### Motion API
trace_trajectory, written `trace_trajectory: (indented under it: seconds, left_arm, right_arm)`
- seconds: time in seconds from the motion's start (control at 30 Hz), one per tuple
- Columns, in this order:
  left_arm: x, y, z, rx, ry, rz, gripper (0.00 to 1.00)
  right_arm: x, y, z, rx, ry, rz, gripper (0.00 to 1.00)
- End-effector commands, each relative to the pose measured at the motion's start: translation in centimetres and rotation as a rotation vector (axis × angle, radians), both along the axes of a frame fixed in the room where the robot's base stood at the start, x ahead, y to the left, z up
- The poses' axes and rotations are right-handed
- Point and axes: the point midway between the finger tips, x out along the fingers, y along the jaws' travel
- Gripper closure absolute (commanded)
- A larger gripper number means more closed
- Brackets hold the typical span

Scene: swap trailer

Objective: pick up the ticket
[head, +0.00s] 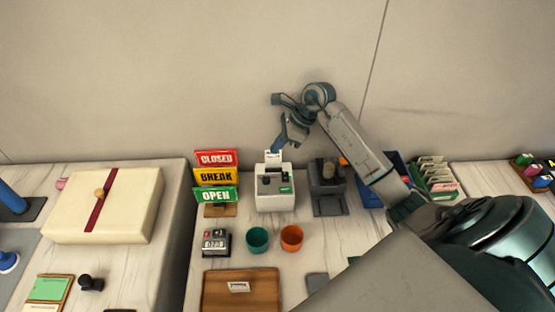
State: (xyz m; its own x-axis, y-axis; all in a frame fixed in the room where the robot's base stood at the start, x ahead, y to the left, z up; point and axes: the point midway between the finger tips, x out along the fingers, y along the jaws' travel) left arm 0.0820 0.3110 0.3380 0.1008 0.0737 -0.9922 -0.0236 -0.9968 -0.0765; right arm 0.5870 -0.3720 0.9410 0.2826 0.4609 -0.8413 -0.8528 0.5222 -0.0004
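A small white ticket (273,157) stands upright out of the top of the white ticket machine (275,188), near the back of the table. My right gripper (279,147) is just above and beside this ticket, its fingers pointing down and to the left. The fingers overlap each other in this view, so their opening and any contact with the ticket cannot be made out. A white slip with dark print (238,287) lies on a wooden tray (225,304) at the front. My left gripper is out of view.
Stacked CLOSED, BREAK and OPEN signs (216,176) stand left of the machine, a dark grey device (328,190) right of it. A counter (215,242), a teal cup (257,239) and an orange cup (291,237) stand in front. A cream box (130,205) is farther left.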

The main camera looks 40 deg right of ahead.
Motion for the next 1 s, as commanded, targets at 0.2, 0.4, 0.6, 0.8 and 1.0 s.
trace_trajectory:
  seconds: [0.2, 0.4, 0.6, 0.8, 1.0]
  left_arm:
    - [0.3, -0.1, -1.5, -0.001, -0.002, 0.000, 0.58]
    - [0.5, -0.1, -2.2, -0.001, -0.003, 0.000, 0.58]
    - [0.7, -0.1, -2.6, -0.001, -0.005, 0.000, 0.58]
    - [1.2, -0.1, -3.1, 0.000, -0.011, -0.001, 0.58]
    - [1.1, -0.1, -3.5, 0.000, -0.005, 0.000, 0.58]
  right_arm:
    - [-2.7, -1.7, 0.3, -0.006, 0.003, -0.001, 1.00]
    - [-4.7, -3.0, 0.4, -0.005, 0.002, -0.002, 1.00]
    - [-6.4, -4.1, 0.4, -0.006, 0.002, -0.001, 1.00]
    - [-8.1, -5.0, 0.5, -0.005, 0.005, 0.000, 1.00]
    - [-9.7, -6.1, 0.4, -0.007, 0.003, -0.001, 1.00]
